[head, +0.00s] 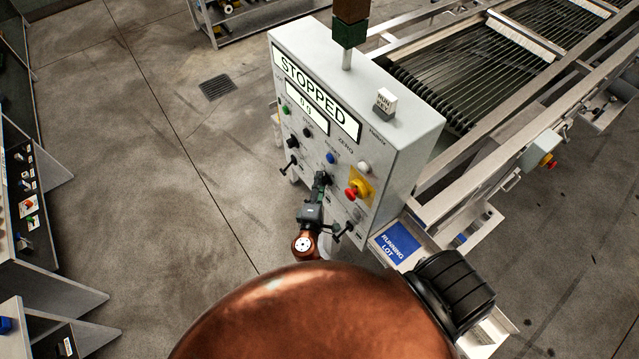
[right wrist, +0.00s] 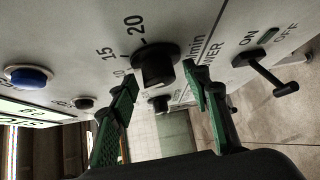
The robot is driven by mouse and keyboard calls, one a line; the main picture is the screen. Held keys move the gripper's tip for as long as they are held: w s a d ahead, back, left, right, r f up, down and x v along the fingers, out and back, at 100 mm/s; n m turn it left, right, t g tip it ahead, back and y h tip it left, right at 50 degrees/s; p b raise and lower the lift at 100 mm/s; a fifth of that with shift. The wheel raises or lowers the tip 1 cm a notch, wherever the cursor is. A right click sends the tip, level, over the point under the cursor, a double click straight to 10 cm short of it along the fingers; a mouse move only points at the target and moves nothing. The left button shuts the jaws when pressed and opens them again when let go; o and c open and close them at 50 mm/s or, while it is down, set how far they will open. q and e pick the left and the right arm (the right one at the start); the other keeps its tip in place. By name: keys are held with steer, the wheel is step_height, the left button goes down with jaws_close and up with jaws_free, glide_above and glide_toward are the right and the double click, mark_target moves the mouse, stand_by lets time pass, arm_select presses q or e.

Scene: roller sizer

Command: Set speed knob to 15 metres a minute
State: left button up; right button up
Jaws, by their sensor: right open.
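The speed knob (right wrist: 155,66) is a black round knob on the grey panel, with a printed scale showing 15, 20 and m/min beside it in the right wrist view. Its pointer setting is not clear. My right gripper (right wrist: 159,76) is open, with one green finger on each side of the knob; I cannot tell whether either finger touches it. In the head view my right gripper (head: 321,181) is at the lower part of the control panel (head: 395,130) and largely hides the knob. The display (head: 310,88) reads STOPPED and 0.0. My left gripper is not in view.
A power lever (right wrist: 268,72) marked ON and OFF is right of the knob in the right wrist view. A blue button (right wrist: 28,77) is at left. A red stop button (head: 352,192) on a yellow plate sits close to my right gripper. The roller machine (head: 480,75) stands behind the panel.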

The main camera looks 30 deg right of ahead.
steer(key=shift+c, duration=0.4)
steer(key=c, duration=1.1)
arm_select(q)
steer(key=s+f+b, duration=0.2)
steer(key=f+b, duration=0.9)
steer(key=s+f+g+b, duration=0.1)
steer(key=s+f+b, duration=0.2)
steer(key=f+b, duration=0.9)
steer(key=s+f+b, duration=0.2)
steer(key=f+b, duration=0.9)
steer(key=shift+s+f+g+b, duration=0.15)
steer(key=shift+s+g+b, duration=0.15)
arm_select(e)
steer(key=shift+w+f+m+t+h, duration=0.15)
steer(key=shift+m+t+h, duration=0.35)
steer(key=shift+m+h, duration=0.8)
steer(key=shift+s+f+m+t+h, duration=0.1)
steer(key=shift+m+t+h, duration=0.6)
steer(key=shift+m, duration=1)
steer(key=shift+w+f+m+t+h, duration=0.15)
steer(key=shift+m+t+h, duration=0.15)
steer(key=shift+m+h, duration=1.1)
steer(key=shift+s, duration=0.1)
steer(key=o, duration=1.2)
steer(key=shift+r, duration=0.1)
